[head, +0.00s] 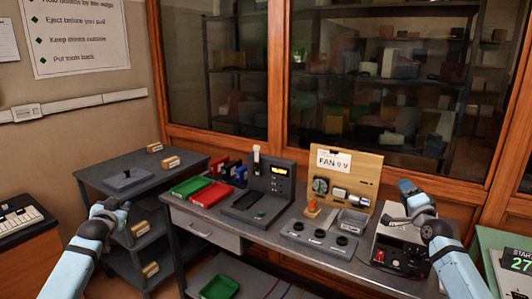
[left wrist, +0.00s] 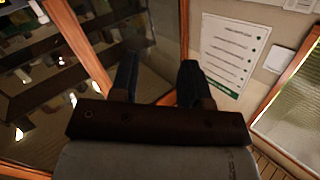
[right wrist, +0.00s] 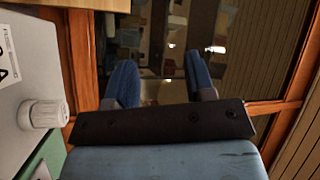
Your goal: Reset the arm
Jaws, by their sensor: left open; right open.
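My left arm comes in from the left in the head view, its gripper (head: 118,204) raised in front of the grey shelf unit. In the left wrist view the left gripper's two fingers (left wrist: 158,85) stand apart with nothing between them. In the right wrist view the right gripper's fingers (right wrist: 160,82) are apart and empty.
The grey workbench (head: 206,229) holds red and green trays (head: 212,194), a dark device with a lit display (head: 279,171), a wooden fan board (head: 345,175) and a knobbed panel (head: 318,239). A glass cabinet (head: 385,80) stands behind. A keyboard-like device (head: 22,217) is far left.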

